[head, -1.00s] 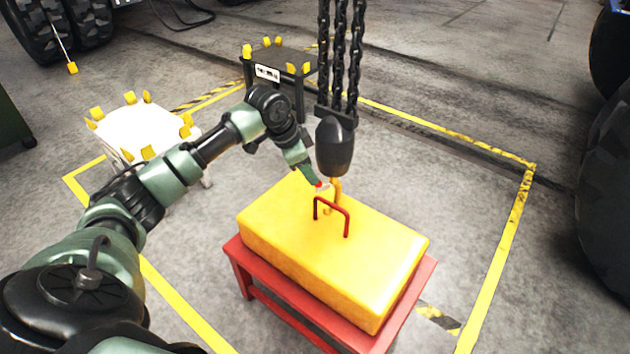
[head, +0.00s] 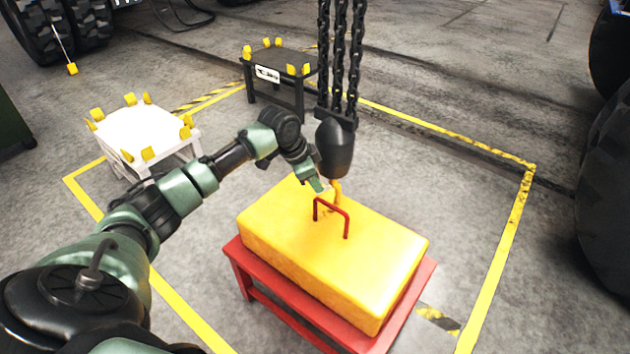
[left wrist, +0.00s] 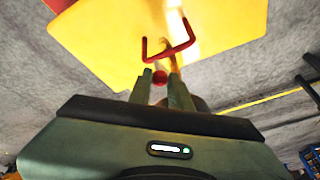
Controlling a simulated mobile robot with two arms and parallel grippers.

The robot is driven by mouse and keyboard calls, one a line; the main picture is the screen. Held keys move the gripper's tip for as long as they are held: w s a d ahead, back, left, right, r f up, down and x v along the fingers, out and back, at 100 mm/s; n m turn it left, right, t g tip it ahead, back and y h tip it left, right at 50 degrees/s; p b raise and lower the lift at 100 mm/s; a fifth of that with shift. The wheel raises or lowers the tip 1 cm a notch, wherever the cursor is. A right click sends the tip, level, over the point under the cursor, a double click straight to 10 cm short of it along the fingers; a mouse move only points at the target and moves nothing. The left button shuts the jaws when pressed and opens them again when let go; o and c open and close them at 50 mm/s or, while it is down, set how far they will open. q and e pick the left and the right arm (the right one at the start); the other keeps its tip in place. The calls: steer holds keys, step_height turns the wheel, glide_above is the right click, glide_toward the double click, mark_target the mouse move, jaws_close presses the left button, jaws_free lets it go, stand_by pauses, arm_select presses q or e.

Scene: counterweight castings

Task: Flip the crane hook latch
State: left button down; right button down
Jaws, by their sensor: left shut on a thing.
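The crane hook (head: 336,187) is yellow and hangs under a dark hook block (head: 335,150) on chains. It is at the red lifting handle (head: 347,222) of the yellow casting (head: 330,265); I cannot tell whether it touches the handle. My left gripper (head: 321,186) is beside the hook, just below the block. In the left wrist view its fingers (left wrist: 160,80) are shut on a red knob (left wrist: 160,77), which looks like the latch's tip. The rest of the latch is hidden, so its position is unclear. My right gripper is not in view.
The casting rests on a red stand (head: 240,262). A white stand (head: 140,128) with yellow corner stops is at the left, and a dark stand (head: 283,92) is behind. Yellow floor lines (head: 497,262) surround the area. Large tyres stand at the edges.

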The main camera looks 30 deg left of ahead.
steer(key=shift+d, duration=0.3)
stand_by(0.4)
arm_select(q)
steer(key=shift+d, duration=0.1)
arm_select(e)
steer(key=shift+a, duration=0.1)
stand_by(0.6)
